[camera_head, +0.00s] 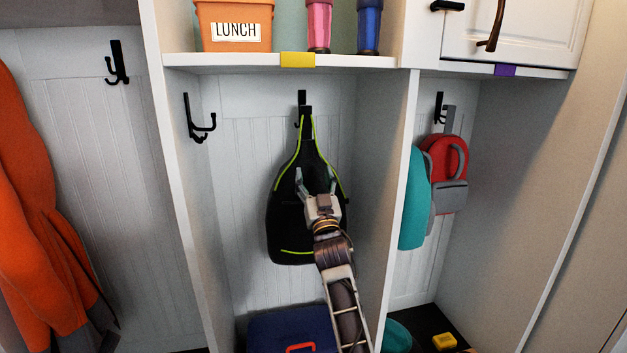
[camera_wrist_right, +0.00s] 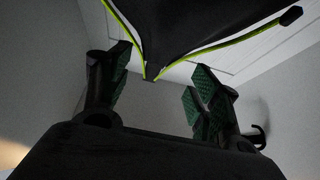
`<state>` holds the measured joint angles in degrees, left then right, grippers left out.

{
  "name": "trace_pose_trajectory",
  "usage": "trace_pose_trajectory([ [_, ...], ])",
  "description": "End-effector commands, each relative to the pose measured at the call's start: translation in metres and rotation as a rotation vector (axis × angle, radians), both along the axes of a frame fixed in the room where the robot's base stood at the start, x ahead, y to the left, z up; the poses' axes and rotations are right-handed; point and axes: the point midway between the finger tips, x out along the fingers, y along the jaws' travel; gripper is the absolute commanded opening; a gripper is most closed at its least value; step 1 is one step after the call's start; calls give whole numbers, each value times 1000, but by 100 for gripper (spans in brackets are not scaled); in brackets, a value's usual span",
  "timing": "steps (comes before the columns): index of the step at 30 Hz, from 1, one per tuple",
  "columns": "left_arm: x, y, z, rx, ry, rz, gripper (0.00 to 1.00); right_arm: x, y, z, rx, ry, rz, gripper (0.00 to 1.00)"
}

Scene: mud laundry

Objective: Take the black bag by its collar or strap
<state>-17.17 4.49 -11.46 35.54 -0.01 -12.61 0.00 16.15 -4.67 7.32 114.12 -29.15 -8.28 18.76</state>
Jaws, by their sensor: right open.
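The black bag (camera_head: 284,220) with lime-green trim hangs from a black hook (camera_head: 302,98) on the back wall of the middle cubby. Its narrow strap or collar (camera_head: 307,125) is at the top, just under the hook. My right gripper (camera_head: 316,178) is open in front of the bag's upper body, below the collar. In the right wrist view the bag (camera_wrist_right: 195,25) fills the top, its green edges narrowing toward the space between the open fingers (camera_wrist_right: 160,88). Nothing is gripped. The right arm hides part of the bag's lower right. My left gripper is not in view.
A shelf with a yellow tag (camera_head: 298,60) runs above, holding an orange lunch bin (camera_head: 234,22) and bottles. Cubby walls stand on both sides, with a double hook (camera_head: 198,120) at left. A dark blue box (camera_head: 270,330) sits below. A red backpack (camera_head: 447,165) hangs at right.

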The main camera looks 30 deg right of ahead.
Motion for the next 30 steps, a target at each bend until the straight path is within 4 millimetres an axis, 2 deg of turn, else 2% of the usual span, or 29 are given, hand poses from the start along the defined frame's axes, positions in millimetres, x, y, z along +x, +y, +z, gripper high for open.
trace_pose_trajectory([
  [8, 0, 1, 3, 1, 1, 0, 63, 8, -2, 6, -1, 0, -1, 62],
  [30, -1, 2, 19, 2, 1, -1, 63, 58, -15, 38, 0, 0, 0, 62],
])
